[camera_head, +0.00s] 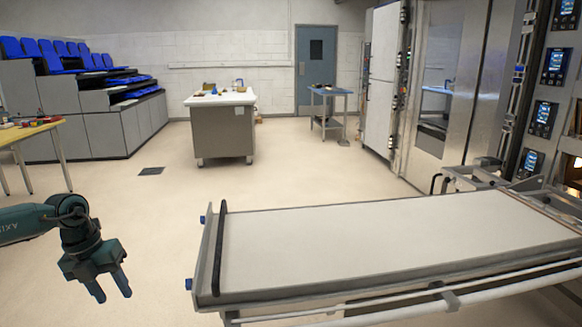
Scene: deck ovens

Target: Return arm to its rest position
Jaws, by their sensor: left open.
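My left arm comes in at the lower left of the head view. Its gripper (110,290) points downward over the open floor, its two fingers apart with nothing between them. It hangs to the left of the long loader table (350,240) and does not appear to touch it. My right arm and right gripper are not in the picture.
The loader, with a pale flat top and a dark bar (220,245) across its left end, reaches toward the deck ovens (545,100) at right. A wooden table (30,131) stands at left. A white-topped counter (222,130) and blue-topped trolley (330,92) stand farther back. Floor between is clear.

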